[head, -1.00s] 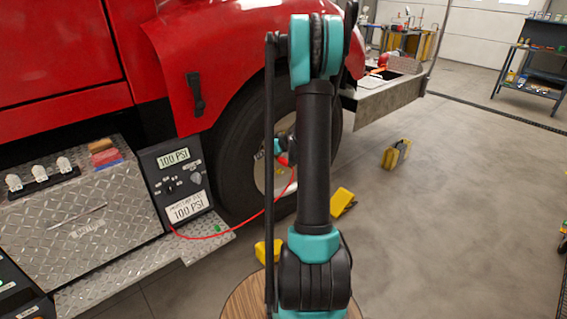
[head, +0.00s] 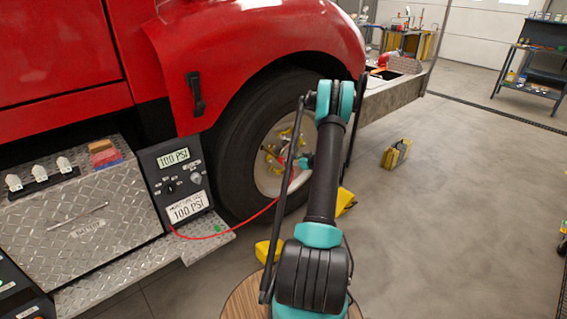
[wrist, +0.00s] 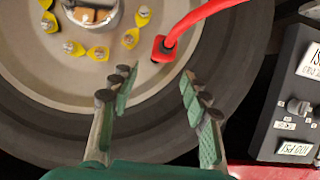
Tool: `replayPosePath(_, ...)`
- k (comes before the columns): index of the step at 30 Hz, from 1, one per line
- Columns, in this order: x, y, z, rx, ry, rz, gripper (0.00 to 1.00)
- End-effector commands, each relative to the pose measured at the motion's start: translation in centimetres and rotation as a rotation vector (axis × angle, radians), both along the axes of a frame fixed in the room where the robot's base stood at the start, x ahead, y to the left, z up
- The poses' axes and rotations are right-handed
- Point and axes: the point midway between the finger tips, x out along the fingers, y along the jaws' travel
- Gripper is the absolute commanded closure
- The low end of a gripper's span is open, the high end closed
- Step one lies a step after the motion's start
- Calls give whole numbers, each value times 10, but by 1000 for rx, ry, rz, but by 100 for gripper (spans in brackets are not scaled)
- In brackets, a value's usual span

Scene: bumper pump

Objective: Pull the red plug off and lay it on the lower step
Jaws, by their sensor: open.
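The red plug (wrist: 163,48) sits on the pale wheel rim (wrist: 80,65), with a red hose (wrist: 200,8) running up from it in the wrist view. My gripper (wrist: 157,80) is open and empty, its two green fingers spread just below the plug in the picture; I see no contact. In the head view the red hose (head: 262,212) hangs from the wheel to the gauge panel; the plug is too small there to tell apart. The lower step (head: 150,262) is a diamond-plate ledge at lower left, with a small green spot on it.
A gauge panel (head: 178,182) reading 100 PSI stands beside the dark tire (head: 232,165). Yellow lug pointers (wrist: 98,53) ring the hub. Yellow chocks (head: 266,251) lie by the tire. A diamond-plate box (head: 75,225) rises behind the step. Open floor lies to the right.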

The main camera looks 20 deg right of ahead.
Motion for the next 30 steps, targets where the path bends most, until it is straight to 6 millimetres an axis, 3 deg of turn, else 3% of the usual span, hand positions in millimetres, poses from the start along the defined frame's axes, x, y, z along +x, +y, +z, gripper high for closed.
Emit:
replayPosePath(8,6,2,-3,0,1,1,53)
replayPosePath(21,53,20,-24,0,1,1,53)
replayPosePath(30,75,28,-33,0,1,1,53)
